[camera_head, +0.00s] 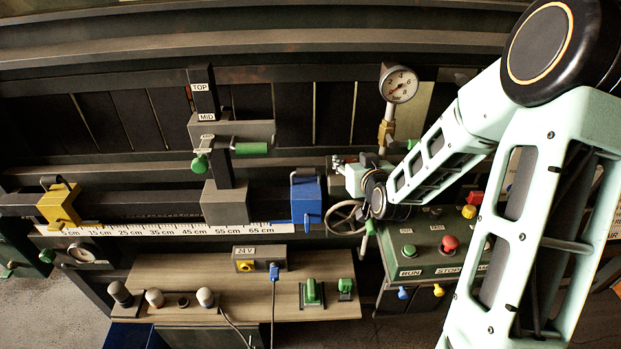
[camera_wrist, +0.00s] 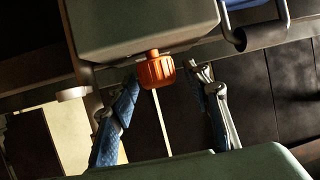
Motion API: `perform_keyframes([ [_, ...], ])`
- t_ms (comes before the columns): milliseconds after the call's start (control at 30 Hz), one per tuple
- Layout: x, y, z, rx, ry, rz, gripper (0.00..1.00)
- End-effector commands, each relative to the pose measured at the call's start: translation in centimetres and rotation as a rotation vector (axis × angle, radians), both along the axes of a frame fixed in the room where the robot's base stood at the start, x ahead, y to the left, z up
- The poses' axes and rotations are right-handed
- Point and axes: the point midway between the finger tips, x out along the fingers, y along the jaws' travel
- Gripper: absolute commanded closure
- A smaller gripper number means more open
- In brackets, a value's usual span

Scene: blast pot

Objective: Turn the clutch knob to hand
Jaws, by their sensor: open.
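In the wrist view an orange ribbed knob (camera_wrist: 155,71) sticks out of the underside of a grey-green box (camera_wrist: 145,25) on a short orange stem. It looks like the clutch knob, but I see no label or pointer mark on it. My gripper (camera_wrist: 167,77) is open, with one blue-padded finger on each side of the knob. Gaps show between the fingertips and the knob, wider on the right, so it is not gripped. In the head view my arm and wrist hide the knob, and the fingers cannot be made out clearly.
A handwheel (camera_head: 345,217) and a blue block (camera_head: 306,198) stand close left of my wrist. A pressure gauge (camera_head: 398,85) rises above it. A control panel (camera_head: 430,245) with several buttons lies below right. In the wrist view a curved handle (camera_wrist: 265,32) is at top right.

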Motion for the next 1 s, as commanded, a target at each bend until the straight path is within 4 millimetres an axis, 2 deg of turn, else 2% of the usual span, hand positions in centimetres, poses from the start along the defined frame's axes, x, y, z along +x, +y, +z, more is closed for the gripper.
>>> perform_keyframes([
  [233,0.0,-0.2,0.4,0.002,0.002,0.102,0.56],
  [600,-6.9,-1.7,3.3,-0.002,0.001,0.099,0.56],
  [1000,-8.7,-2.0,4.3,0.005,0.002,0.104,0.56],
])
